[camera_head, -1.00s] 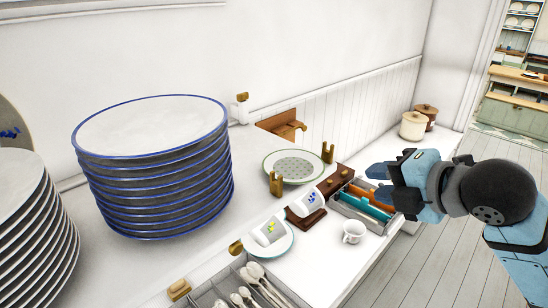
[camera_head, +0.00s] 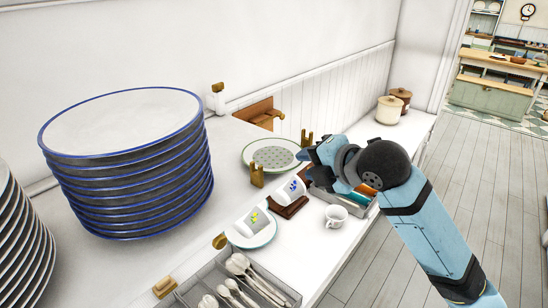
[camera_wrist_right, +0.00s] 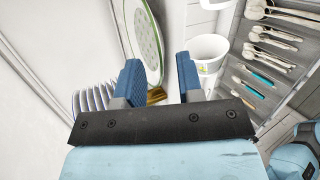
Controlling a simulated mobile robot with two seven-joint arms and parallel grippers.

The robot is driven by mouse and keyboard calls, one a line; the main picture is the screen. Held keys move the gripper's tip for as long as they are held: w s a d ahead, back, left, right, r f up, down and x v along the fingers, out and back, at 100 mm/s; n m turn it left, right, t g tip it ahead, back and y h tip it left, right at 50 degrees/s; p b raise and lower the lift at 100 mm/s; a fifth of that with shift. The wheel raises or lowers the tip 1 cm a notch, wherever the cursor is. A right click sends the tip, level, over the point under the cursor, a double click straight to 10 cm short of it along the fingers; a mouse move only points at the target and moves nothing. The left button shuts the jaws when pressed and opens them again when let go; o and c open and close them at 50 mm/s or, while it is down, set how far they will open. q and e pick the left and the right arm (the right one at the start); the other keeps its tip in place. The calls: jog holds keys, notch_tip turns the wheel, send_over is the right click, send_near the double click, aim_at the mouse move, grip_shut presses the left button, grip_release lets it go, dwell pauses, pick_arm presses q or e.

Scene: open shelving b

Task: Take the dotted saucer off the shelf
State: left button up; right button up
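The dotted saucer (camera_head: 271,154), pale with a grey dotted centre and green rim, sits on the shelf beyond the mugs, between wooden pegs. It also shows in the right wrist view (camera_wrist_right: 146,32), beyond the left finger. My right gripper (camera_head: 306,150) is just right of the saucer and apart from it. In the wrist view its two blue fingers (camera_wrist_right: 161,75) are spread with nothing held between them. My left gripper is in neither view.
A tall stack of blue-rimmed plates (camera_head: 128,160) stands left. Wooden pegs (camera_head: 257,175) stand near the saucer. Open floor lies at the right.

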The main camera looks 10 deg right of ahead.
aim_at(273, 157)
jog(key=x, duration=0.3)
jog(key=shift+r, duration=0.1)
jog(key=shift+s, duration=0.1)
jog(key=shift+c, duration=1)
grip_shut()
jog(key=shift+r, duration=0.1)
